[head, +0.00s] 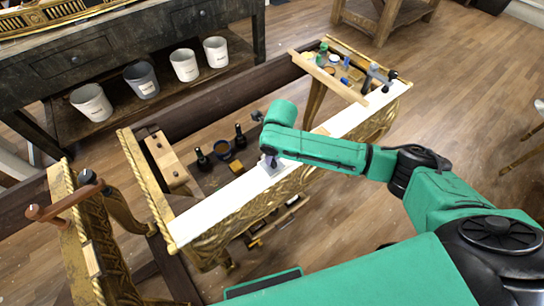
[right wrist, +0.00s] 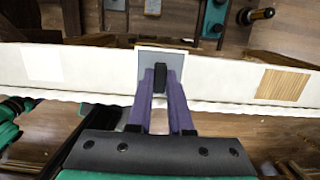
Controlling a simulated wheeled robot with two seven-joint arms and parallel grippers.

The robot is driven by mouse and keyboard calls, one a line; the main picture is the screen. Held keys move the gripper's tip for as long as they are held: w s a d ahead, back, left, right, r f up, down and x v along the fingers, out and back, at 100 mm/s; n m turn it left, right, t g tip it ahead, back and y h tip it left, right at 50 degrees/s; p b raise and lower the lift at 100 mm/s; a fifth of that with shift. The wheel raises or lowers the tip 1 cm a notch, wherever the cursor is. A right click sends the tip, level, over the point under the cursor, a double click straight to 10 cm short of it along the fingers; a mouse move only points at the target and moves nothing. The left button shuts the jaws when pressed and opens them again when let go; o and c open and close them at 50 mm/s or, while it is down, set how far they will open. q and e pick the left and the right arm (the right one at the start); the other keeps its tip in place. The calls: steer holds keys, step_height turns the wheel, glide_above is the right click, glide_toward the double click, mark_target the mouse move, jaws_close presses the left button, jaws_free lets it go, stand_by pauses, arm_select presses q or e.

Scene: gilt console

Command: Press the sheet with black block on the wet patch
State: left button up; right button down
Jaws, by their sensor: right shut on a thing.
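The sheet (right wrist: 147,68) is a small grey square lying on the white top of the gilt console rail; it also shows in the head view (head: 272,169). The black block (right wrist: 160,78) stands over the middle of the sheet, between the purple fingers of my right gripper (right wrist: 161,84). The right gripper is shut on the block and points down at the sheet; in the head view (head: 269,158) my arm hides most of the block. I cannot tell whether the block touches the sheet. No wet patch shows around the sheet. My left gripper is not in view.
A bare tan patch (right wrist: 283,85) lies on the white rail (head: 205,212) to the right of the sheet. Dark bottles (head: 240,136) and a yellow block (head: 236,167) stand behind the rail. A tray of small items (head: 335,72) sits at the far end. Several buckets (head: 92,102) stand on a shelf.

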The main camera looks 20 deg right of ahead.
steer(key=shift+f, duration=0.1)
stand_by(1.1)
steer(key=shift+p, duration=0.35)
step_height(320, 180, up, 7)
steer(key=p, duration=0.7)
